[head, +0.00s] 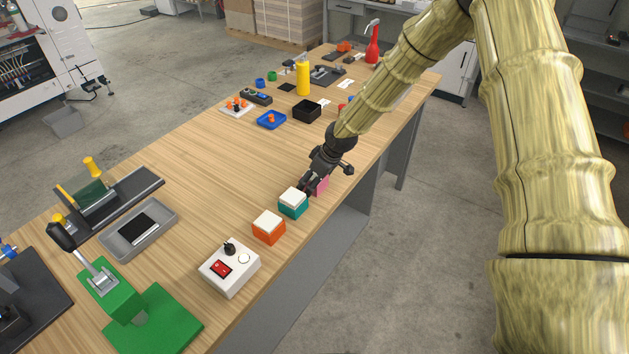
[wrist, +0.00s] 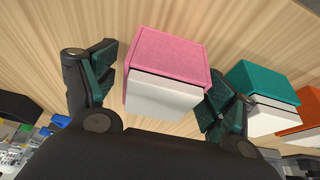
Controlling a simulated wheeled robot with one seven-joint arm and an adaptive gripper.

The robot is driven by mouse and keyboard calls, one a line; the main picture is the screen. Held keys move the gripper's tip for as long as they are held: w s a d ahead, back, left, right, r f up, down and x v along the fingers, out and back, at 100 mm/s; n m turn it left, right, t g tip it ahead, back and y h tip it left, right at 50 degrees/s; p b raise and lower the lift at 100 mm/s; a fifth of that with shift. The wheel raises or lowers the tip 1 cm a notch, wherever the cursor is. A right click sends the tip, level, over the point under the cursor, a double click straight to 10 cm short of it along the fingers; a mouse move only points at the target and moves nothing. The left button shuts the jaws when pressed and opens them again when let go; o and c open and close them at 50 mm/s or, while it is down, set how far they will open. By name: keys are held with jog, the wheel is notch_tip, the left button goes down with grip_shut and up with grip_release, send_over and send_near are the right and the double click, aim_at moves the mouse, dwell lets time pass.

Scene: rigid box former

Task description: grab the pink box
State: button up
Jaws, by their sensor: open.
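The pink box (wrist: 167,58) with a white side sits on the wooden table. In the wrist view it lies between the two open fingers of my gripper (wrist: 160,85), with a gap to the left finger and the right finger close beside it. I cannot tell whether the right finger touches it. In the head view my gripper (head: 312,186) is low over the table's near edge and hides most of the pink box (head: 322,186).
A teal box (head: 293,206) with a white top stands right beside the pink one. An orange box (head: 268,230) and a white control box (head: 230,267) follow along the edge. The table's middle (head: 200,190) is clear.

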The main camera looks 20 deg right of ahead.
jog(key=c, duration=1.2)
jog(key=shift+r, duration=0.15)
